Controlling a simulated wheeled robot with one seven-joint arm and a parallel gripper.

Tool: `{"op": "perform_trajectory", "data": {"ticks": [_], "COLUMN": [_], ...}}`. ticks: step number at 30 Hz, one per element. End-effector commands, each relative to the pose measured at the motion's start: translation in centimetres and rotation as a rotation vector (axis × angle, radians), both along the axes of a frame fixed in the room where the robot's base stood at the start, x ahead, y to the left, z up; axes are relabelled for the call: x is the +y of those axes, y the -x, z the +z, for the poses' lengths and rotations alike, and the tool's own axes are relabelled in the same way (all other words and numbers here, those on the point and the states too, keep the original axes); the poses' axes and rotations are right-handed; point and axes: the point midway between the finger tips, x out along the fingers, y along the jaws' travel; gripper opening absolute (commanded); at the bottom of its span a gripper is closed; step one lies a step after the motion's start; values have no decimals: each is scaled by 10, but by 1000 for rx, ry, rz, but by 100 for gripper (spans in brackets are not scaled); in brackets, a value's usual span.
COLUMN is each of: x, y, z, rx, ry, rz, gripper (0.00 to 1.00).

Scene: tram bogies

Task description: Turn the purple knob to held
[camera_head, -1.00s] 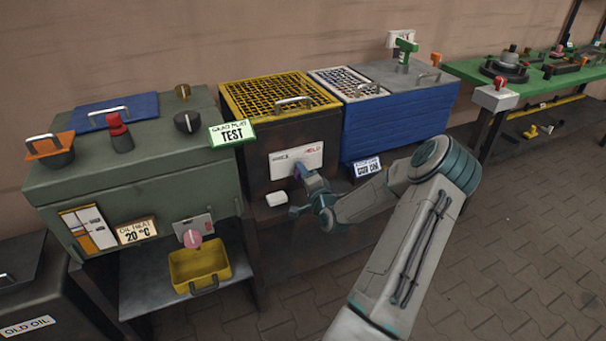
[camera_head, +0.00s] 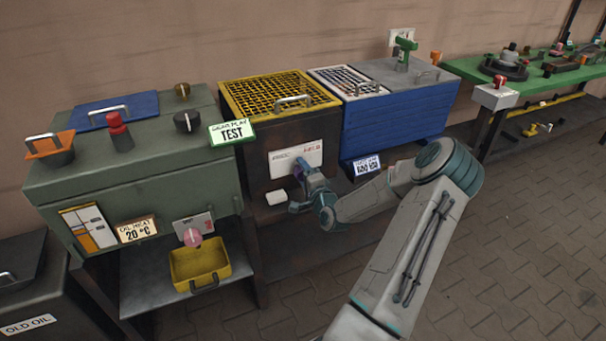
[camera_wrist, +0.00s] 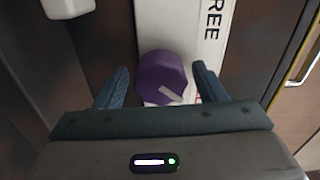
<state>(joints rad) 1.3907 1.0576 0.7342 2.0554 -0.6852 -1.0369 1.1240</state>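The purple knob (camera_wrist: 162,76) sits on a white plate (camera_head: 296,158) on the dark cabinet front, below the yellow grate. The plate reads FREE at its left end and HELD at its right end in the head view. My gripper (camera_head: 303,178) is at the knob and mostly hides it there. In the wrist view, the fingers of my gripper (camera_wrist: 160,72) are open on either side of the knob, with a small gap showing on both sides. The knob's pale pointer mark slants toward the lower right of the wrist view. The HELD end is mostly hidden there by my gripper.
A white block (camera_head: 277,198) sticks out below the plate, left of my gripper. The green cabinet (camera_head: 150,190) with a pink knob (camera_head: 193,238) is to the left. A blue bin (camera_head: 395,130) is to the right. The paved floor at right is open.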

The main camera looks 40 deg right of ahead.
Motion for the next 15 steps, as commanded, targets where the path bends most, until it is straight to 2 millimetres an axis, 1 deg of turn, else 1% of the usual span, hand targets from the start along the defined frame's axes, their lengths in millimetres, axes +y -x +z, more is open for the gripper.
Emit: {"op": "perform_trajectory", "data": {"ticks": [8, 11, 14, 15], "x": [1, 3, 7, 8], "y": [2, 10, 28, 36], "z": [0, 0, 1, 0], "rx": [0, 1, 1, 2], "ry": [1, 2, 0, 0], "rz": [2, 1, 0, 0], "gripper": [64, 64, 64, 64]}}
